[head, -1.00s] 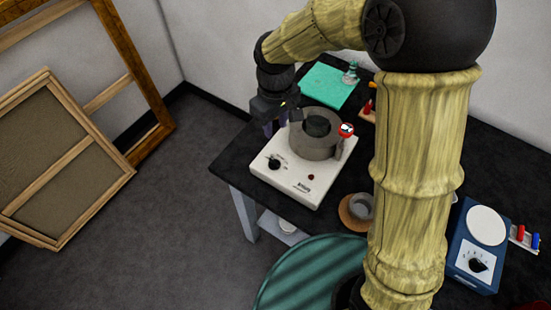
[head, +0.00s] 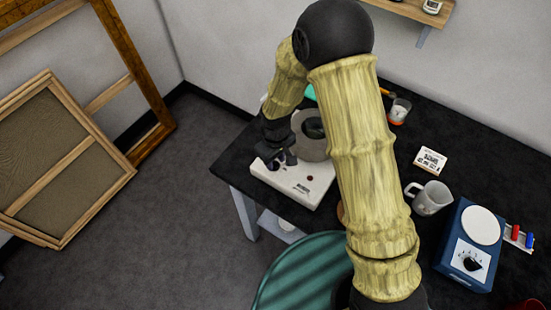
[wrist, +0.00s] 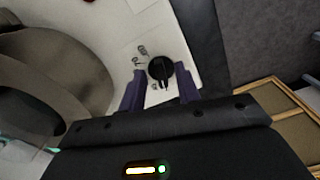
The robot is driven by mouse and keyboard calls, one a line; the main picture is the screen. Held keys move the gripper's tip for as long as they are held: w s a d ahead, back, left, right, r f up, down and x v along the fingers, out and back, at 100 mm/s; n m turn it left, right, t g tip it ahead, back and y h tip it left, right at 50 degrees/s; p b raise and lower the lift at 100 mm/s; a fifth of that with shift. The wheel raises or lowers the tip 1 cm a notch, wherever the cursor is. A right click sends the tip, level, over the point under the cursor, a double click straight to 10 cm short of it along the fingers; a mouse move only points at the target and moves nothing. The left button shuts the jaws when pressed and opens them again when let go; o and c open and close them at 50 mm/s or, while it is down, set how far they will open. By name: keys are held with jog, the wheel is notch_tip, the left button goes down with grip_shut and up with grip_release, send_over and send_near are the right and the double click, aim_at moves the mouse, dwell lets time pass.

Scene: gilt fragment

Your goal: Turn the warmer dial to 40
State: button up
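A white warmer (head: 310,187) stands on the black table, with a grey round pot (head: 313,148) on top. Its black dial (wrist: 160,70) shows in the wrist view on the white panel, with small markings beside it that are too small to read. The dial's pointer end faces toward the bottom of that view. My gripper (wrist: 159,92) is open, its two purple fingers spread to either side of the dial's line. I cannot tell whether they touch it. In the head view my gripper (head: 283,160) hangs over the warmer's left side and mostly hides the dial.
A blue device (head: 470,245) with its own black dial stands at the right. A teal round seat (head: 305,275) is in front.

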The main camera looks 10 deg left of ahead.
jog(key=shift+f, duration=0.45)
jog(key=shift+c, duration=0.4)
grip_shut()
jog(key=shift+m, duration=0.4)
jog(key=shift+a+m+b, duration=0.1)
jog(key=shift+m+b, duration=0.6)
jog(key=shift+m, duration=0.5)
jog(key=shift+s+a+m, duration=0.1)
jog(key=shift+m, duration=1.2)
